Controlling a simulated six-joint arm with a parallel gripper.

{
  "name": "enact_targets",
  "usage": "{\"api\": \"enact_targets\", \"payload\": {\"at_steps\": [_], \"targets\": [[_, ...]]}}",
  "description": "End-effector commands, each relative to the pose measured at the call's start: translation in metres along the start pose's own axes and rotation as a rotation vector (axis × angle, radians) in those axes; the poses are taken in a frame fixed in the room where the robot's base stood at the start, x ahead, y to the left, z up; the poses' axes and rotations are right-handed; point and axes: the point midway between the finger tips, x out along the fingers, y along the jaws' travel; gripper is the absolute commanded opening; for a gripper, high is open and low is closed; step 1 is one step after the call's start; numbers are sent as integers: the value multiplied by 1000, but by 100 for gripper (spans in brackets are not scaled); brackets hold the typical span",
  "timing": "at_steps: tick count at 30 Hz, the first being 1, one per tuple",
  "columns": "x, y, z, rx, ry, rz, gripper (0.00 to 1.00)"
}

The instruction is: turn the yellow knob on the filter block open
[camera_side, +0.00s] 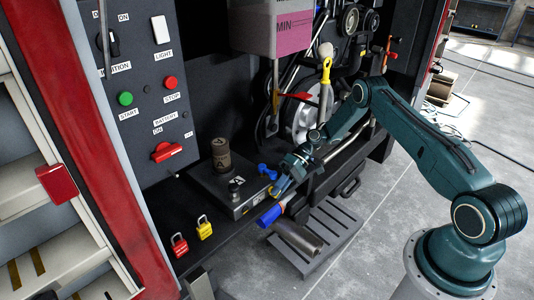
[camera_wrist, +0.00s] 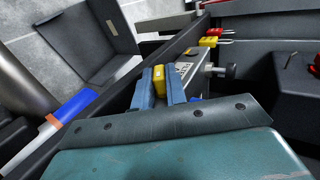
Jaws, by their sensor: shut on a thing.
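The yellow knob (camera_wrist: 160,82) sits between the two blue fingers of my gripper (camera_wrist: 160,90) in the wrist view. The fingers are shut on it, one on each side, and they hide most of its sides. In the side view my gripper (camera_side: 277,189) reaches down to the right end of the dark filter block (camera_side: 235,207), and little of the knob shows there. The block's grey plate (camera_wrist: 192,72) also shows beyond the fingers in the wrist view. I cannot tell the knob's turn angle.
Red (camera_side: 180,245) and yellow (camera_side: 204,228) padlocks are at the front left. A blue-ended tube (camera_side: 270,215) lies just below my gripper. Open floor lies to the right.

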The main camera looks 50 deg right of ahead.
Motion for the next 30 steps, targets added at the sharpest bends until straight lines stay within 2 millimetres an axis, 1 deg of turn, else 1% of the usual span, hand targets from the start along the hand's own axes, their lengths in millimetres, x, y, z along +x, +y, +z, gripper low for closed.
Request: {"api": "enact_targets", "payload": {"at_steps": [6,18,19,20,21,22,30], "targets": [[-1,1,-1,0,3,-32,0],[-1,0,-1,0,4,-37,0],[-1,0,-1,0,3,-37,20],[-1,0,-1,0,3,-37,25],[0,0,-1,0,3,-37,33],[0,1,-1,1,3,-36,35],[0,2,0,4,2,-34,35]]}}
